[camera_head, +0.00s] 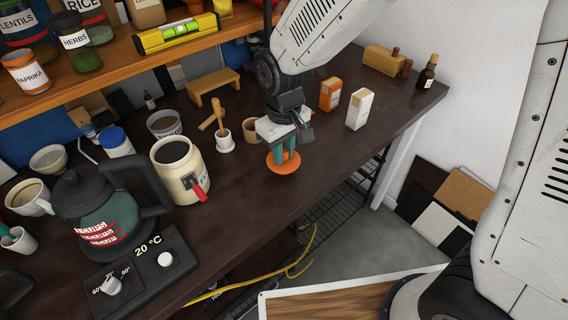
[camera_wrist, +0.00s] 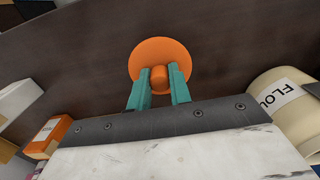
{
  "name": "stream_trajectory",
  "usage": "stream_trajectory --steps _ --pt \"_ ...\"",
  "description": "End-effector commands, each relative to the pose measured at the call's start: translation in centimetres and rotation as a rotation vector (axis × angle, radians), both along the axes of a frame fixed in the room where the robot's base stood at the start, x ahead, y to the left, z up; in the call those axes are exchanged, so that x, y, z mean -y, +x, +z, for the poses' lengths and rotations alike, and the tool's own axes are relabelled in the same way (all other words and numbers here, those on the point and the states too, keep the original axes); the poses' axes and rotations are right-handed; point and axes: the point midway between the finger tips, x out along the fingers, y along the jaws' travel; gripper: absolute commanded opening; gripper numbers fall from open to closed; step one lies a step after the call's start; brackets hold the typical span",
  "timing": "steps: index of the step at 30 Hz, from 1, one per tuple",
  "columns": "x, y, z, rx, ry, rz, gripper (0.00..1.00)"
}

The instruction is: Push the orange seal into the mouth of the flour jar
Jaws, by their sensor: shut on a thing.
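The orange seal (camera_head: 283,167) is a round disc with a short knob. My gripper (camera_head: 286,145) has its teal fingers shut on the knob, with the disc below the fingertips. In the wrist view the seal (camera_wrist: 160,48) shows face-on, its knob between the fingers (camera_wrist: 159,85). I cannot tell exactly how high it is above the table. The cream flour jar (camera_head: 181,182) stands upright to the left of my gripper in the head view, its round mouth open and dark inside. A red clip is on its front. The wrist view shows part of the jar (camera_wrist: 285,105) with its label at the right.
A white mortar with pestle (camera_head: 225,143) and a tan cup (camera_head: 250,130) stand behind, between jar and gripper. A black kettle (camera_head: 95,205) is left of the jar. Orange and white boxes (camera_head: 358,110) stand to the right. The table front near the gripper is clear.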

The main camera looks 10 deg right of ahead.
Motion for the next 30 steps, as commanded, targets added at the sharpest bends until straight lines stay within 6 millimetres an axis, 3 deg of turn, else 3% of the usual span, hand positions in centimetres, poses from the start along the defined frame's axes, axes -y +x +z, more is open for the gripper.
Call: stream_trajectory --steps 30 --pt "0.0 0.0 1.5 0.001 0.001 0.0 0.0"
